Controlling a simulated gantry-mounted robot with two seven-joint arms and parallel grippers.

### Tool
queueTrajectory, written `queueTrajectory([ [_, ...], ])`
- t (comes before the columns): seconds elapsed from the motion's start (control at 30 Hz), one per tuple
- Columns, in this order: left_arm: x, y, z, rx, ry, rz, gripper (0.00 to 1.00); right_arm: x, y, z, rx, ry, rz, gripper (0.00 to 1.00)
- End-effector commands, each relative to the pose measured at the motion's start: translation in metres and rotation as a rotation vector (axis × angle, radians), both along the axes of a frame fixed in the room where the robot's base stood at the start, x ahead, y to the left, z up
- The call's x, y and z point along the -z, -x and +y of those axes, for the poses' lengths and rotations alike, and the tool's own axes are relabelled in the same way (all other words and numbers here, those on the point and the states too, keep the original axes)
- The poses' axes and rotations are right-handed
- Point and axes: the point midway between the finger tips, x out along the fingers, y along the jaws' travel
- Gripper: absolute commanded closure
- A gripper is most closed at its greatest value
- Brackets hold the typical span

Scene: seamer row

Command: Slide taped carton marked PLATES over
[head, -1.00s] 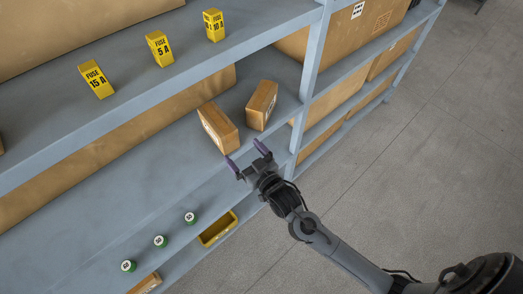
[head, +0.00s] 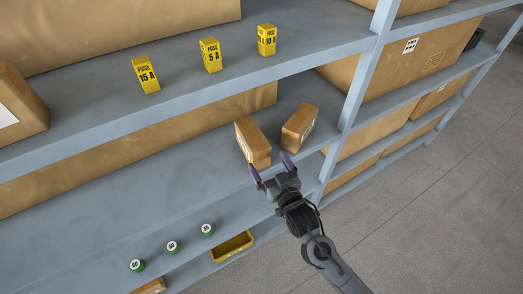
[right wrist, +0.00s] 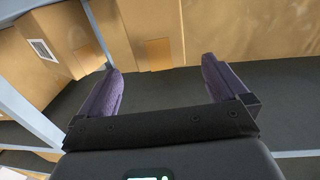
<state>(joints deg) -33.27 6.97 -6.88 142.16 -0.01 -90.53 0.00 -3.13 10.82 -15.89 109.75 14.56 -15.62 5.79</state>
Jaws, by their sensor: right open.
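Two small brown cartons stand on the middle shelf (head: 130,195), near an upright. The left carton (head: 252,142) and the right carton (head: 299,127) are set apart, each turned at a slant. In the right wrist view the gap between the fingers (right wrist: 163,72) is empty, with brown cardboard beyond. My left gripper is not in view.
A blue-grey upright (head: 358,85) stands just right of the cartons. Yellow fuse boxes (head: 210,55) stand on the shelf above. Several green-sided round items (head: 172,247) and a yellow bin (head: 232,246) sit lower down. Large cartons (head: 400,70) fill the bay to the right.

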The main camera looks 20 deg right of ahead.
Motion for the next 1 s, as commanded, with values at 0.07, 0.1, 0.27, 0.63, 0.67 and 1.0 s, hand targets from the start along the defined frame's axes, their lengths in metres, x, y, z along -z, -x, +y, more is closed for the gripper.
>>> queueTrajectory([
  [0.07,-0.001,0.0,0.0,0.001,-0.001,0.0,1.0,-0.001,-0.011,0.0,0.0,0.0,-0.002,0.0],
  [0.1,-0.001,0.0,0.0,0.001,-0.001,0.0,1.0,-0.002,-0.017,0.001,0.0,0.0,-0.002,0.0],
  [0.27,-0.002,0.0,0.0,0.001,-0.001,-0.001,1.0,-0.001,-0.043,0.002,0.001,0.0,-0.001,0.0],
  [0.63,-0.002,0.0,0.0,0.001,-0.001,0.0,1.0,0.0,-0.086,0.004,0.0,0.001,-0.001,0.0],
  [0.67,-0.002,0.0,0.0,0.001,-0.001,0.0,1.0,-0.001,-0.088,0.004,0.0,0.0,-0.001,0.0],
  [1.0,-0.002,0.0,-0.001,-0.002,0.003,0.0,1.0,0.0,-0.093,0.004,0.0,0.0,0.0,0.0],
])
